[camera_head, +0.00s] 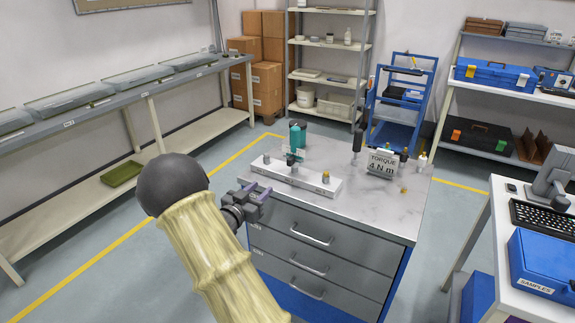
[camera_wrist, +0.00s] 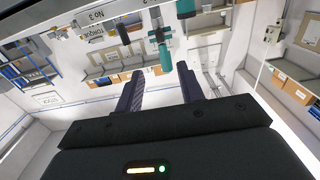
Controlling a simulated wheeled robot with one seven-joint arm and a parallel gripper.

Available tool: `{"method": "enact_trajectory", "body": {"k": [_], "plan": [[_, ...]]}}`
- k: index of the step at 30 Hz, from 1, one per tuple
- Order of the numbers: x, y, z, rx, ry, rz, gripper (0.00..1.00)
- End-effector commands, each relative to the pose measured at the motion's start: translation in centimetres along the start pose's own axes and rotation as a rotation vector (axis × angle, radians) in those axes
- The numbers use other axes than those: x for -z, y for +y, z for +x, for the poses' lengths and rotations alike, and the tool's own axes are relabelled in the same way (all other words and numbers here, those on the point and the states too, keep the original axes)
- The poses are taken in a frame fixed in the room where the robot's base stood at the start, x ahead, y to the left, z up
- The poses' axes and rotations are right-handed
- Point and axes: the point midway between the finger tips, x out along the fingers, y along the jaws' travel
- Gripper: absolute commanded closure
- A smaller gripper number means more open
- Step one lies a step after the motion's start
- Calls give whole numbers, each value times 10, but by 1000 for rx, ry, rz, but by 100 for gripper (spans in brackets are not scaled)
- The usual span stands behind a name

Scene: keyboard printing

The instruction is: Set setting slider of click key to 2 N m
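On the bench, a teal-bodied upright tool (camera_head: 297,136) stands behind a white fixture bar (camera_head: 318,180). It may be the click key; its setting slider is too small to make out. Teal parts (camera_wrist: 165,50) also show beyond my fingers in the wrist view, which looks upside down. A small sign (camera_head: 382,164) on the bench reads "TORQUE 4 N m". My gripper (camera_head: 259,190) is at the bench's left front edge, to the left of the bar and apart from the teal tool. In the wrist view my gripper (camera_wrist: 160,80) has its two fingers spread with nothing between them.
The grey bench top (camera_head: 370,210) has clear room at its front right. A dark upright tool (camera_head: 357,141) stands behind the sign. A white desk (camera_head: 500,240) with a keyboard (camera_head: 545,217) and blue case (camera_head: 545,262) is at right. A long shelf (camera_head: 100,110) runs along the left wall.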

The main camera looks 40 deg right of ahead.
Motion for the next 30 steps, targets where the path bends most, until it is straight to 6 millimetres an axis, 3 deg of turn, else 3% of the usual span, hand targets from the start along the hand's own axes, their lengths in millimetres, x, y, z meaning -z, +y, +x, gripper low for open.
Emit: {"method": "enact_trajectory", "body": {"k": [8, 30], "plan": [[0, 1, 32, -2, 0, -1, 62], [0, 0, 159, 0, 0, 0, 62]]}}
